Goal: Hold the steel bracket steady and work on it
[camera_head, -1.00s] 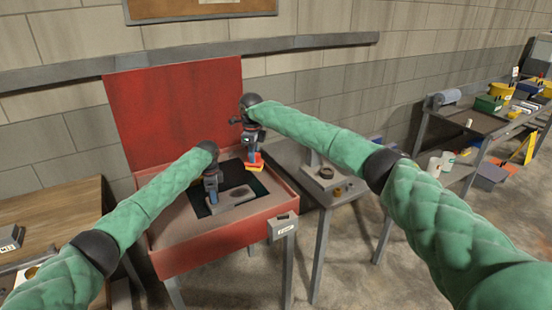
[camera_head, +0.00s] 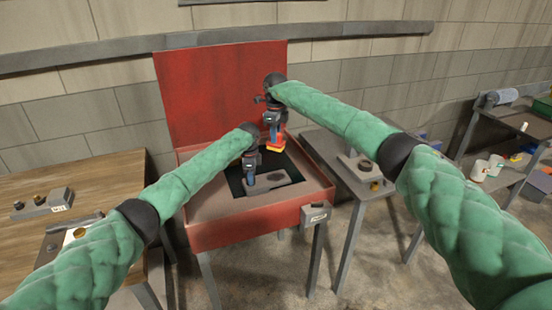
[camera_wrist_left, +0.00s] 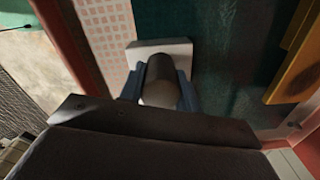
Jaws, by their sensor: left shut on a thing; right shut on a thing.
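The steel bracket (camera_head: 290,189) is a grey piece with a dark round hole, lying on the dark mat inside the red open tub (camera_head: 225,228). My left gripper (camera_head: 250,180) is shut on the bracket at its left end. In the left wrist view its blue fingers sit on both sides of a grey cylindrical part of the bracket (camera_wrist_left: 160,80), above a pale plate. My right gripper (camera_head: 273,130) is shut on an orange-yellow tool (camera_head: 276,147), held above and behind the bracket, apart from it. An orange-yellow thing (camera_wrist_left: 296,60) also shows at the right of the wrist view.
A wooden bench (camera_head: 85,178) with small metal parts stands left of the tub. A grey side table (camera_head: 335,160) with a few parts stands to the right. The tub's red raised lid (camera_head: 215,95) is behind. A shelf of containers (camera_head: 490,130) is at the far right.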

